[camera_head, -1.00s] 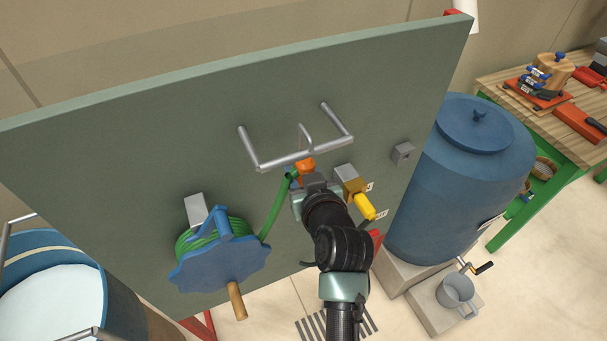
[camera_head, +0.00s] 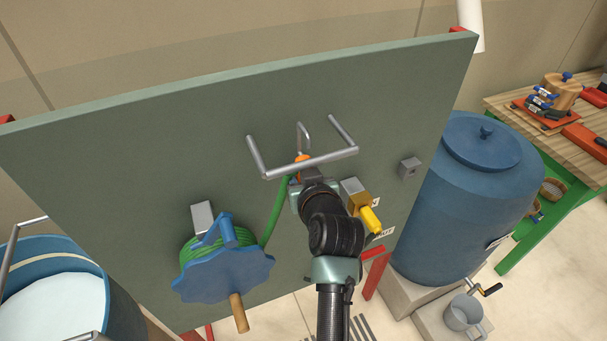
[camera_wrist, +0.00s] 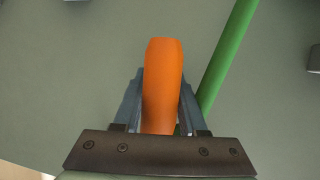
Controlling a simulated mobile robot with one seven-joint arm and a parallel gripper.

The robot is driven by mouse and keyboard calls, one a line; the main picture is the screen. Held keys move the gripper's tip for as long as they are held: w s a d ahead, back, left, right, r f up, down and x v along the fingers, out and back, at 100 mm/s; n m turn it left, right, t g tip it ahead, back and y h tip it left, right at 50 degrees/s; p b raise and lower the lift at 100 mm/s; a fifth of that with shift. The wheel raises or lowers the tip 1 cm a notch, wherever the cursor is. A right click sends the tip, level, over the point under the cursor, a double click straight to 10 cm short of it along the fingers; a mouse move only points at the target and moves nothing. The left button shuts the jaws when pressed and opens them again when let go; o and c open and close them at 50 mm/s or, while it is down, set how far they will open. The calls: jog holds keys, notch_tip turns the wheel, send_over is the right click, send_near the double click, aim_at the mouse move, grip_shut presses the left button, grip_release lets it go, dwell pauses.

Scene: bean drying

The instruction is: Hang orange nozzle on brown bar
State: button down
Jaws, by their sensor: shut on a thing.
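The orange nozzle (camera_head: 302,158) is held in my gripper (camera_head: 298,180), with a green hose running down from it. In the wrist view the nozzle (camera_wrist: 163,75) stands upright between the two blue-grey fingers of my gripper (camera_wrist: 161,85). The bar on the green panel looks grey and metallic rather than brown. It is a U-shaped rod (camera_head: 335,156) with a small hoop (camera_head: 303,133) behind its front rail.
A blue hose reel (camera_head: 222,272) with green hose is at lower left on the panel (camera_head: 150,150). A yellow-handled valve (camera_head: 369,216) is close to the right of my gripper, and a grey box (camera_head: 410,167) beyond. A blue barrel (camera_head: 465,200) stands right of the panel.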

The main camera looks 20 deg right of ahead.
jog(key=shift+w+a+r, duration=0.35)
jog(key=shift+w+r, duration=0.1)
jog(key=shift+r, duration=0.2)
notch_tip(320, 180, down, 6)
jog(key=s+b, duration=0.1)
jog(key=b, duration=0.3)
jog(key=shift+a+b, duration=0.15)
jog(key=shift+b, duration=0.15)
jog(key=shift+s, duration=0.15)
jog(key=s+a+p, duration=0.3)
jog(key=s+p, duration=0.2)
jog(key=s, duration=0.8)
jog(key=shift+a+f, duration=0.3)
jog(key=shift+a, duration=0.05)
dwell(1.0)
